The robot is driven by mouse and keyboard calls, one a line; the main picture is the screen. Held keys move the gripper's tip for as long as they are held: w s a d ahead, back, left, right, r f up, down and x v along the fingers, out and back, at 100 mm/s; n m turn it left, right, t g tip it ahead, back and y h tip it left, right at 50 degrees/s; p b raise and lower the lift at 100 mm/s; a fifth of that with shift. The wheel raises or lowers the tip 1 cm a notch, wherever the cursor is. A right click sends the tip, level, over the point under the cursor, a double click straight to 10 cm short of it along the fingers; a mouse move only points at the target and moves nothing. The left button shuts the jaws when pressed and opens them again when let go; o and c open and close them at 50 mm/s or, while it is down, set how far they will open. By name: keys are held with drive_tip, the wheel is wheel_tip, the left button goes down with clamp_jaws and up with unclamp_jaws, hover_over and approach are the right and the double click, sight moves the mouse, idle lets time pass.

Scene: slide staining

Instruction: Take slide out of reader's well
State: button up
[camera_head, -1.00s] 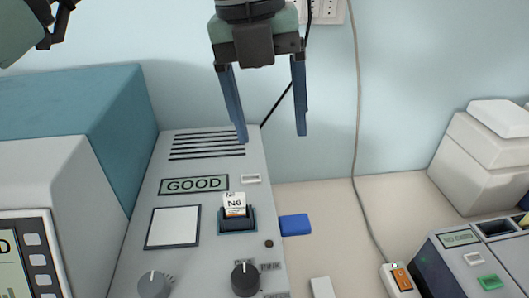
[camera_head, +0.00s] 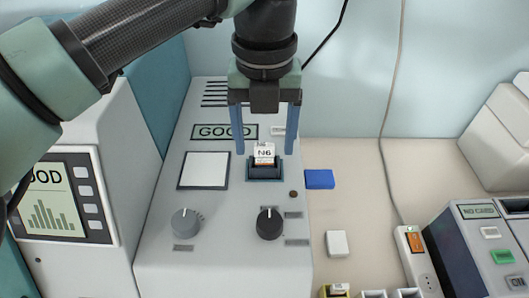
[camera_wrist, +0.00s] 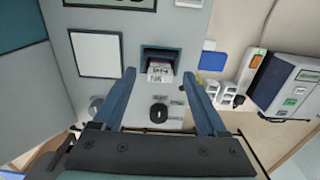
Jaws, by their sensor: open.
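The slide (camera_head: 264,152), with a white label reading N6, stands upright in the dark well (camera_head: 264,173) of the grey reader (camera_head: 215,255). Its lower part is hidden in the well. My gripper (camera_head: 265,152) is open, its two blue fingers on the left and right of the slide's label in the head view, apart from it. In the wrist view the slide (camera_wrist: 160,74) shows between and beyond my open fingers (camera_wrist: 162,100). Whether the fingertips are level with the slide is hard to tell.
The reader has a GOOD display (camera_head: 224,132), a white panel (camera_head: 204,170), a grey knob (camera_head: 186,222) and a black knob (camera_head: 270,224). A blue block (camera_head: 319,179) lies right of it. A NO CARD device (camera_head: 470,250) and a power strip (camera_head: 417,262) stand further right.

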drive_tip(key=shift+f, duration=0.8)
clamp_jaws()
